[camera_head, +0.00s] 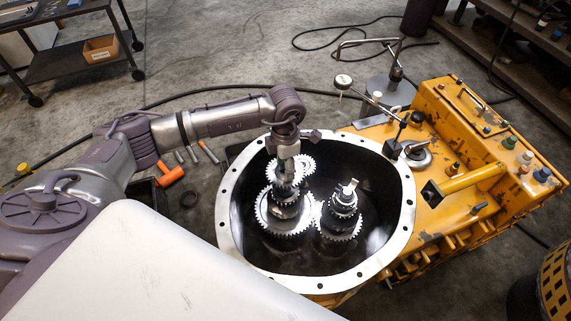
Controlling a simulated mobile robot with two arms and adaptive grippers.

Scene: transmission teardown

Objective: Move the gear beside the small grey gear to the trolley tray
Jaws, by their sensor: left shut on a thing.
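The open round transmission housing (228,228) holds several metal gears. A left gear stack has a wide toothed gear (272,222) low down. A smaller gear (306,167) shows just behind my left gripper. A right stack carries another toothed gear (343,234) with a shaft end on top. My left gripper (286,180) points straight down into the housing, shut on the top of the left gear stack. The fingertips blend with the dark metal, so the exact grip is hard to see. My right gripper is out of view.
A dark trolley (68,62) with an orange-brown box (101,48) stands at the top left. The yellow transmission body (440,180) extends right of the housing. Orange-handled tools (170,176) lie on the floor left of the housing. A gauge stand (343,82) rises behind it.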

